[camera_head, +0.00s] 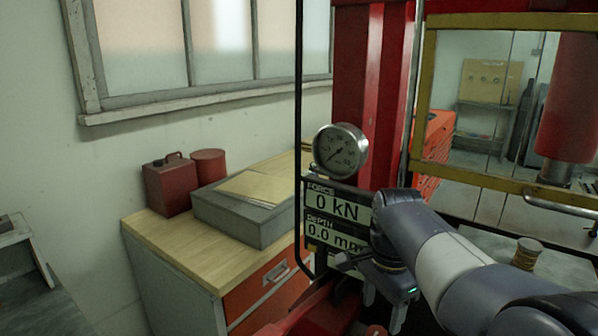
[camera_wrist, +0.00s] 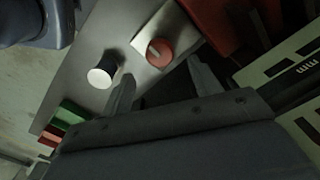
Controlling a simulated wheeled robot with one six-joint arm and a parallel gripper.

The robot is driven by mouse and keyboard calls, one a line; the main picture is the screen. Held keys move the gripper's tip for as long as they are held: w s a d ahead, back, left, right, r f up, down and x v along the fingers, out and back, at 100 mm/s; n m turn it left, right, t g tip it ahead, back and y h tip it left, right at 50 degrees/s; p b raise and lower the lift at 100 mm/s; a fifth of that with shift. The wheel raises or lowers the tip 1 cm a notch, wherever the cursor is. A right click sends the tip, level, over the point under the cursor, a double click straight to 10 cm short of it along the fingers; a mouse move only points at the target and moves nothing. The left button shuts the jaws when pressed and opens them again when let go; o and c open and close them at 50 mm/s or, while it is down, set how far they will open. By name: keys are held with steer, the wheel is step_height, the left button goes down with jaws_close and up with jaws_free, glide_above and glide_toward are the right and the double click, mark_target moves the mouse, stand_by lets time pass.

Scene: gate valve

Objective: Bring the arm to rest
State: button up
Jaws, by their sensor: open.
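My arm (camera_head: 455,262) reaches in from the lower right of the head view, bent at the wrist in front of the red press frame. My gripper (camera_head: 384,308) points downward just below the force and depth display. In the wrist view my gripper (camera_wrist: 163,84) has its two fingers apart, with nothing between them. A metal control panel (camera_wrist: 85,75) lies beyond the fingers, with a red round button (camera_wrist: 160,52) and a pale-topped black knob (camera_wrist: 102,73). I cannot tell the gap between fingertips and panel.
The display (camera_head: 336,207) reads 0 kN and 0.0 mm, close beside my wrist. A round gauge (camera_head: 340,151) sits above it. A yellow-framed guard (camera_head: 424,95) stands at the right. A wooden-topped cabinet (camera_head: 172,240) with a grey box (camera_head: 245,212) stands at the left.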

mark_target(377, 332)
step_height(377, 332, up, 5)
step_height(377, 332, down, 11)
steer(key=shift+r, duration=0.1)
steer(key=shift+f+n, duration=0.2)
steer(key=shift+n, duration=0.1)
steer(key=n+b, duration=0.1)
steer(key=n, duration=0.3)
steer(key=shift+n, duration=0.3)
steer(key=n+b, duration=0.1)
steer(key=n, duration=0.3)
steer(key=n+b, duration=0.2)
steer(key=n, duration=0.2)
steer(key=shift+n, duration=0.3)
steer(key=n+b, duration=0.2)
steer(key=n, duration=0.2)
steer(key=shift+a+b, duration=0.1)
steer(key=shift+b, duration=0.3)
steer(key=shift+r, duration=1.4)
